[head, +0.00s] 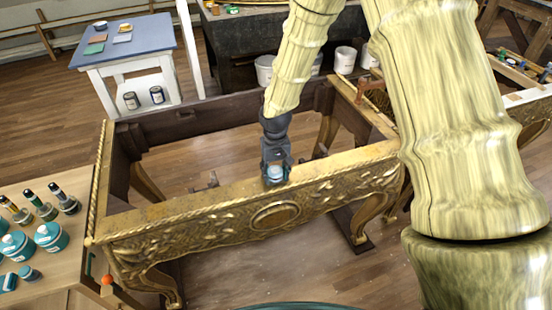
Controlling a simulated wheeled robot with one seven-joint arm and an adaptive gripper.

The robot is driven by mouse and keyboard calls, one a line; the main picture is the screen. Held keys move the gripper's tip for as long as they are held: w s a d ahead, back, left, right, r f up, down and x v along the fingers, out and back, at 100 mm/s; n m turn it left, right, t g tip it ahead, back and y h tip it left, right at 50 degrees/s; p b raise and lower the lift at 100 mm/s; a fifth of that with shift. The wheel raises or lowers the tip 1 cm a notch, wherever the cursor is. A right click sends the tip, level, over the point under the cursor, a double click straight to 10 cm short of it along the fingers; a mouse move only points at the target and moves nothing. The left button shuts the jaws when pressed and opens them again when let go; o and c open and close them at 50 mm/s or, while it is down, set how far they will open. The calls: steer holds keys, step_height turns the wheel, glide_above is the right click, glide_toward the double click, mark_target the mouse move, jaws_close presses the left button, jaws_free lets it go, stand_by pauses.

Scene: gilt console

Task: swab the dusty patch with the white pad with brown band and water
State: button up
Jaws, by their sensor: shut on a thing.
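My gripper (275,178) is at the top of the gilt console's front rail (190,206), right of its middle. It is shut on a small pale blue-white thing (275,173), partly hidden by the fingers. I cannot make out a brown band on it, nor whether it touches the rail. A flat whitish piece (122,38) lies on the blue-topped table (148,42) at the back left. The rail's top looks dull and brownish in places. No dusty patch stands out clearly, and part of the rail is behind the gripper.
Teal jars (50,237) and several dark-capped bottles (64,199) stand on a wooden bench (70,180) at the left. A small orange ball (107,280) is near the console's left corner. White buckets (345,60) stand behind. My arm hides much of the right side.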

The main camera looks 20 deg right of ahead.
mark_target(276, 171)
steer(key=shift+a+f, duration=0.2)
steer(key=shift+a, duration=0.15)
steer(key=shift+r, duration=0.15)
steer(key=shift+d+b, duration=0.2)
steer(key=shift+b, duration=0.1)
steer(key=shift+d, duration=0.25)
steer(key=shift+f+b, duration=0.3)
steer(key=shift+b, duration=0.15)
steer(key=shift+a+r, duration=0.2)
steer(key=shift+r, duration=0.1)
steer(key=shift+a+f+b, duration=0.15)
steer(key=shift+a+b, duration=0.25)
steer(key=shift+a, duration=0.05)
steer(key=shift+d+r+p, duration=0.2)
steer(key=shift+d+p, duration=0.4)
steer(key=shift+d, duration=0.15)
steer(key=shift+a+f, duration=0.2)
steer(key=shift+a, duration=0.5)
steer(key=shift+r+p, duration=0.15)
steer(key=shift+p, duration=0.5)
steer(key=shift+d, duration=0.25)
steer(key=shift+d+r+p, duration=0.15)
steer(key=shift+d+p, duration=0.2)
steer(key=shift+d, duration=0.05)
steer(key=shift+r+p, duration=2.5)
steer(key=shift+r, duration=1.1)
